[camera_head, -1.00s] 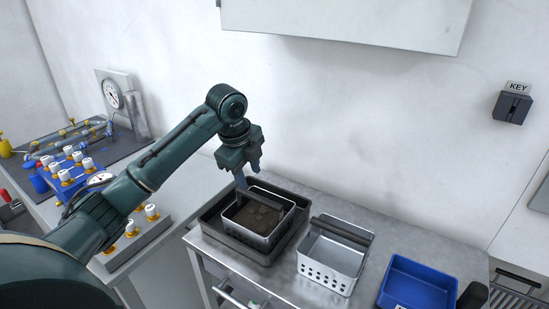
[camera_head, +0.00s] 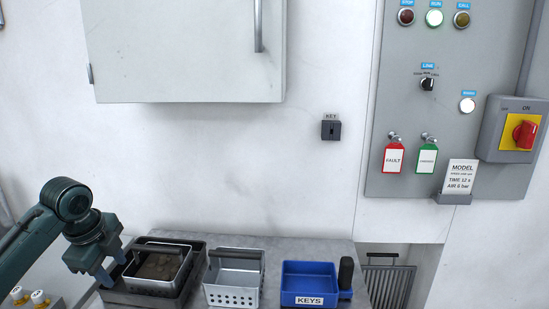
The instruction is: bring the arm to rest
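My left arm comes in from the lower left. Its dark green gripper (camera_head: 113,268) points down at the left side of a metal basket (camera_head: 160,287), with its two fingers apart and nothing visible between them. The basket has a dark handle across its top and brownish contents, and sits in a dark tray (camera_head: 192,284). Whether the fingers touch the tray or basket edge is hard to tell. My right gripper is not in view.
An empty perforated basket (camera_head: 232,297) and a blue KEYS bin (camera_head: 310,285) stand on the metal table (camera_head: 265,243). A wall cabinet (camera_head: 185,50), key holder (camera_head: 331,129) and control panel (camera_head: 420,120) with red and green tags are on the wall.

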